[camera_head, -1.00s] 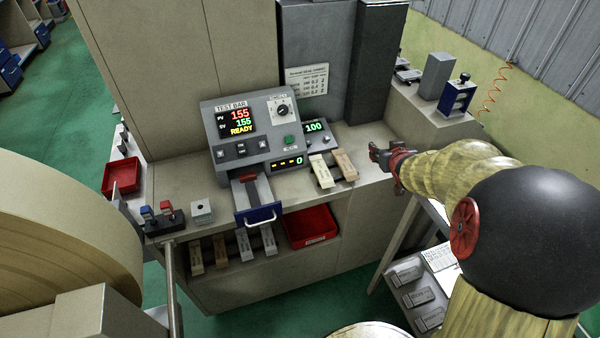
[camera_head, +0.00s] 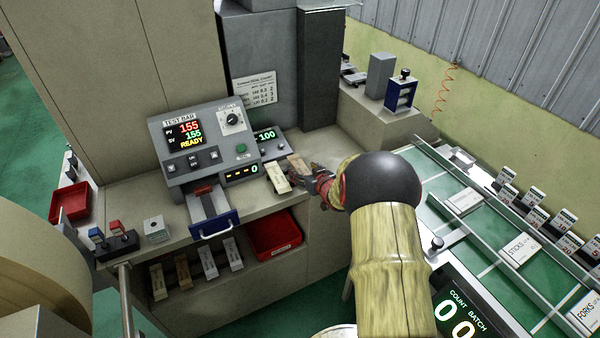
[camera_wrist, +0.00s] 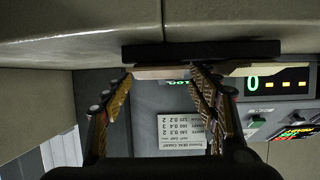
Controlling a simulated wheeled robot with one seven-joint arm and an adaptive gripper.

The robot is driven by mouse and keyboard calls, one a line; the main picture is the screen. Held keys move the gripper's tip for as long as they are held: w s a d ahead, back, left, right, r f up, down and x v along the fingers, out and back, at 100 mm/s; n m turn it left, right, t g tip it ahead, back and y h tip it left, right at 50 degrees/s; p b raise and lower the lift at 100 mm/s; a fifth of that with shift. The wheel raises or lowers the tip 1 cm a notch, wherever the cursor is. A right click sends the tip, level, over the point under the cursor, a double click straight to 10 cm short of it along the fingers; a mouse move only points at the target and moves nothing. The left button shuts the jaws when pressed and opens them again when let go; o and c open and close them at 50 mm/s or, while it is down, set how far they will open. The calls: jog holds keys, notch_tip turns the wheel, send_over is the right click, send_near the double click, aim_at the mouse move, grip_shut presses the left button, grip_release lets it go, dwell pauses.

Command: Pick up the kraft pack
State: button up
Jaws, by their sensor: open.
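The tan kraft pack (camera_head: 299,162) lies on the counter right of the test machine, beside a paler cream pack (camera_head: 278,178). My gripper (camera_head: 314,180) is at the right of these packs, close to the kraft pack and low over the counter; it partly hides the pack's near end. In the wrist view, which is upside down, my gripper (camera_wrist: 160,84) has its two fingers spread apart with nothing held between them. A tan pack edge (camera_wrist: 160,72) shows just beyond the fingertips, along a dark bar. I cannot tell whether a finger touches it.
The test machine (camera_head: 190,142) and its blue-fronted drawer (camera_head: 214,226) stand left of the packs. Below are a red bin (camera_head: 274,236) and several packs on a shelf, one of them tan (camera_head: 184,272). A green conveyor (camera_head: 460,222) runs at the right.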

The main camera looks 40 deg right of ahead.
jog(key=shift+w+d+f, duration=0.15)
jog(key=shift+w+f, duration=0.05)
jog(key=shift+w, duration=0.4)
jog(key=shift+c, duration=0.3)
jog(key=c, duration=0.9)
